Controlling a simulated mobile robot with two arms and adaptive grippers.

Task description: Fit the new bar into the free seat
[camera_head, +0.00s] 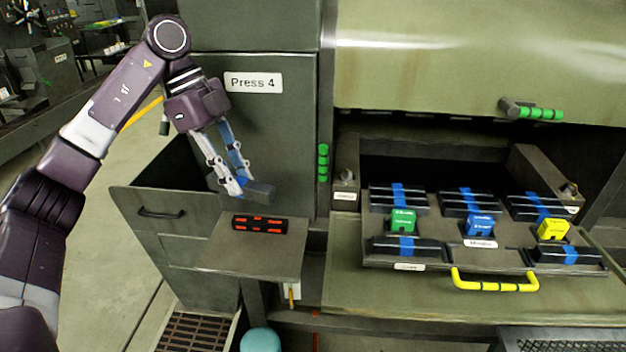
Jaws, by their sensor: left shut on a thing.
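A black bar with orange-red marks (260,224) lies on that shelf, just below the held bar. To the right, a dark tray (375,262) with a yellow handle holds several black bars with blue bands. In its front row, one banded bar (390,244) sits at the left and another (590,256) at the right. Between them, the middle of the front row (500,256) shows no bar. My right gripper is out of view.
Green (403,222), blue (480,226) and yellow (552,230) tags stand between the tray's rows. The yellow handle (495,287) sticks out in front. A raised hood (470,70) hangs over the tray. The side shelf (250,256) has bare room in front of the marked bar. An open-topped bin (150,235) stands left.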

